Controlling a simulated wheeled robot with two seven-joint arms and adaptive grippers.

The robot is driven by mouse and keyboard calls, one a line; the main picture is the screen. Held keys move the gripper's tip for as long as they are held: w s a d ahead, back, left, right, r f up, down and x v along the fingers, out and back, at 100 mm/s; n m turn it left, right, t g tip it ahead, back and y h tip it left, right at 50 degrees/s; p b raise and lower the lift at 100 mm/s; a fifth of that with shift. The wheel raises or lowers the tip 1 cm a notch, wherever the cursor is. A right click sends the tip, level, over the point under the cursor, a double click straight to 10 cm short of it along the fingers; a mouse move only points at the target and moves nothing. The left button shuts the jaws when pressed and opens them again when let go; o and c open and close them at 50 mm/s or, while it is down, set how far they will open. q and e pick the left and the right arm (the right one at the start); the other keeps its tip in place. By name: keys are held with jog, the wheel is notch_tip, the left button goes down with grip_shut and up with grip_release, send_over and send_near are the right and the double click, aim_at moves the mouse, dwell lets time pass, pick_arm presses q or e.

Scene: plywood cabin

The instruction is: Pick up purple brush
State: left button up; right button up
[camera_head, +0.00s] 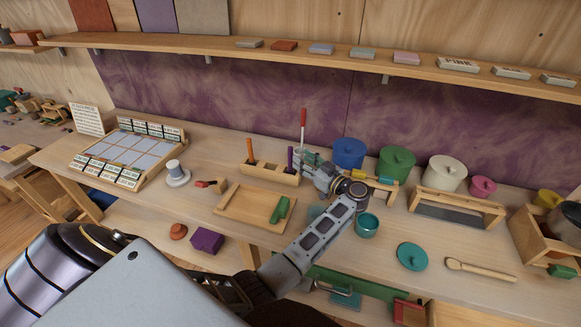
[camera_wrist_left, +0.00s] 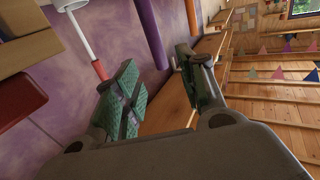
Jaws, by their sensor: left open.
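The purple brush (camera_head: 290,158) stands upright in a wooden holder (camera_head: 262,175), with an orange brush (camera_head: 250,151) at the holder's left end. My left gripper (camera_head: 308,160) is open and empty just right of the purple brush. A brush with a red end and white stem (camera_head: 303,122) stands behind the gripper. In the left wrist view, the purple brush (camera_wrist_left: 149,30) shows in the gap between my green-padded fingers (camera_wrist_left: 163,82), apparently beyond their tips. The red end (camera_wrist_left: 98,68) shows close to the left finger. I cannot tell whether they touch. My right gripper is not in view.
A wooden tray (camera_head: 240,213) with a green block lies in front of the holder. Blue (camera_head: 348,153) and green (camera_head: 397,162) pots stand right of my gripper. A teal cup (camera_head: 366,225) stands near my forearm. A shelf (camera_head: 330,58) runs above.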

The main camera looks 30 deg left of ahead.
aim_at(292, 152)
pick_arm(q)
jog(key=shift+w+a, duration=0.2)
jog(key=shift+a, duration=0.4)
jog(key=shift+r, duration=0.1)
jog(key=shift+x, duration=0.9)
jog(key=shift+p+x, duration=0.45)
jog(key=shift+x, duration=1.8)
grip_shut()
